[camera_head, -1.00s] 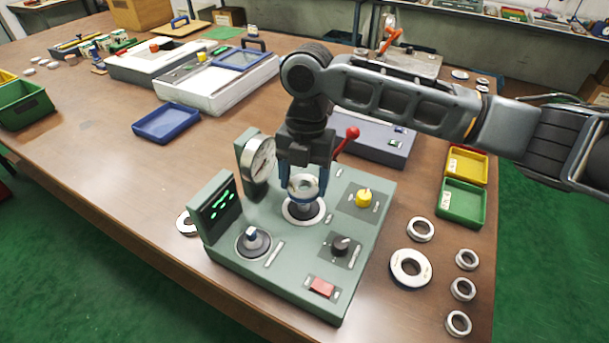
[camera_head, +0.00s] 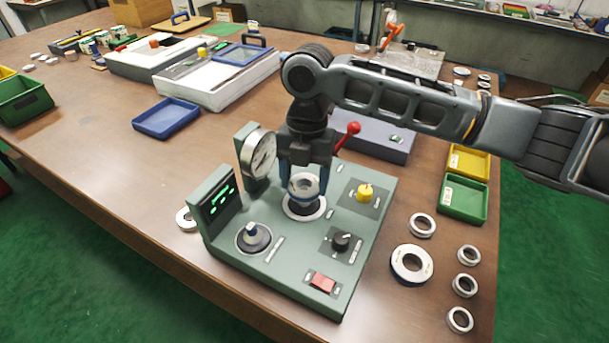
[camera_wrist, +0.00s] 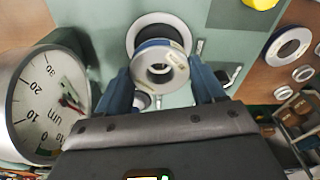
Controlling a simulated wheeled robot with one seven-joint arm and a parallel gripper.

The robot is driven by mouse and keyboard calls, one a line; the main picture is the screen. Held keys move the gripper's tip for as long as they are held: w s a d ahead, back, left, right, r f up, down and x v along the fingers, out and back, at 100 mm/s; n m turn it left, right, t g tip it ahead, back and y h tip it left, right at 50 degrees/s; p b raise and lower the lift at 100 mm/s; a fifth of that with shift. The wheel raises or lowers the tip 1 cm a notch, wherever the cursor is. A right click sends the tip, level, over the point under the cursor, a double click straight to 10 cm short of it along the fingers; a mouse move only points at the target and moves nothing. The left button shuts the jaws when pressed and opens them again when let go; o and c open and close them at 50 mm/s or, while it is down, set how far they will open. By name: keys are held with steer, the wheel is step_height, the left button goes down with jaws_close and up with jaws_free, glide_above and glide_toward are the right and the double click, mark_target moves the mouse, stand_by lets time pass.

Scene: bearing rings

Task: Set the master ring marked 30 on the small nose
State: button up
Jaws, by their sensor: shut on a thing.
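My gripper (camera_head: 304,178) points down over the green gauge stand (camera_head: 292,262), its blue fingers shut on a steel ring (camera_head: 304,191). The ring is level and sits just above a round pale flange (camera_head: 304,210) that surrounds a nose. The ring hides most of that nose, so I cannot tell whether it is around it. In the wrist view the ring (camera_wrist: 160,82) shows a blue band and a small label too small to read, with the flange (camera_wrist: 136,38) behind it. A second, blue-tipped nose (camera_head: 252,233) stands bare at the stand's front left.
A dial gauge (camera_head: 262,155) and a green-lit display (camera_head: 216,203) stand left of my gripper. A red-knobbed lever (camera_head: 353,128), yellow knob (camera_head: 365,193), black knob (camera_head: 341,241) and red switch (camera_head: 322,283) are close by. Several loose rings (camera_head: 411,264) lie on the table at right.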

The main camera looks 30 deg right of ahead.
mark_target(305, 189)
steer(key=shift+f+b, duration=1)
steer(key=shift+f, duration=0.65)
steer(key=o, duration=1.5)
steer(key=r, duration=0.7)
steer(key=shift+w+d+r+b, duration=0.3)
steer(key=shift+w+r, duration=0.05)
